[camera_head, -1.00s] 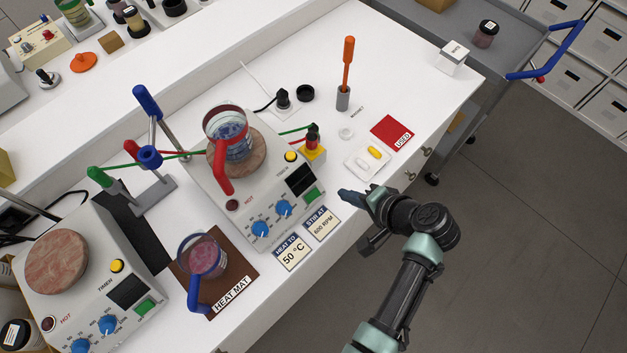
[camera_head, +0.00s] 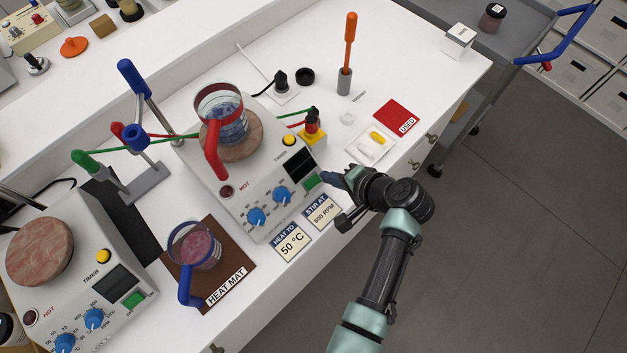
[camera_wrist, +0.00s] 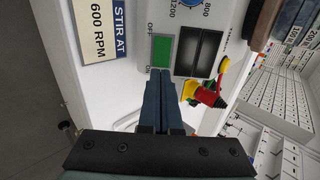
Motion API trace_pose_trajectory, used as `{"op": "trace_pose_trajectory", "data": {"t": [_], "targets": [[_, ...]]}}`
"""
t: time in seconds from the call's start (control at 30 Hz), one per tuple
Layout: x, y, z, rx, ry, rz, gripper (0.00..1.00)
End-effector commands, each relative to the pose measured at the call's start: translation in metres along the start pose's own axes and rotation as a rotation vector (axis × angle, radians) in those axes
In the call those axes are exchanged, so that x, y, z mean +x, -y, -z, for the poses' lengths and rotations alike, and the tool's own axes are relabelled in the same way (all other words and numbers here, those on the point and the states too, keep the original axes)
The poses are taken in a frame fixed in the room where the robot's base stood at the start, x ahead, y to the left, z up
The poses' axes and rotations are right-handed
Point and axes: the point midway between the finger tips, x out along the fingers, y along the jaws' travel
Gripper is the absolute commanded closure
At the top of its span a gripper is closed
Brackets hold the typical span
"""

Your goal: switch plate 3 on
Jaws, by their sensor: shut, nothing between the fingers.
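A white hotplate (camera_head: 230,187) stands at the middle of the bench, with blue dials, a dark display (camera_head: 299,164) and a green ON/OFF switch (camera_head: 313,181). I cannot read a plate number on it. A beaker (camera_head: 222,115) with blue contents and a red handle stands on its round top. My gripper (camera_head: 326,176) is shut and empty, its fingertips just beside the green switch. In the wrist view the closed fingers (camera_wrist: 158,74) point at the ON end of the switch (camera_wrist: 162,51); I cannot tell whether they touch it.
Cards reading 50 °C (camera_head: 292,242) and 600 RPM (camera_head: 321,211) lie in front. A second hotplate (camera_head: 75,270) and a beaker (camera_head: 196,247) on a brown heat mat (camera_head: 235,265) are left.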

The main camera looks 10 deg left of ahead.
Motion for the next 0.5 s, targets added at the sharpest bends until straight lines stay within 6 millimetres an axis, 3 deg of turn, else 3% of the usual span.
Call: {"op": "trace_pose_trajectory", "data": {"t": [0.5], "targets": [[0.0073, -0.0004, 0.0000, 0.000, 0.000, 0.000, 1.00]]}}
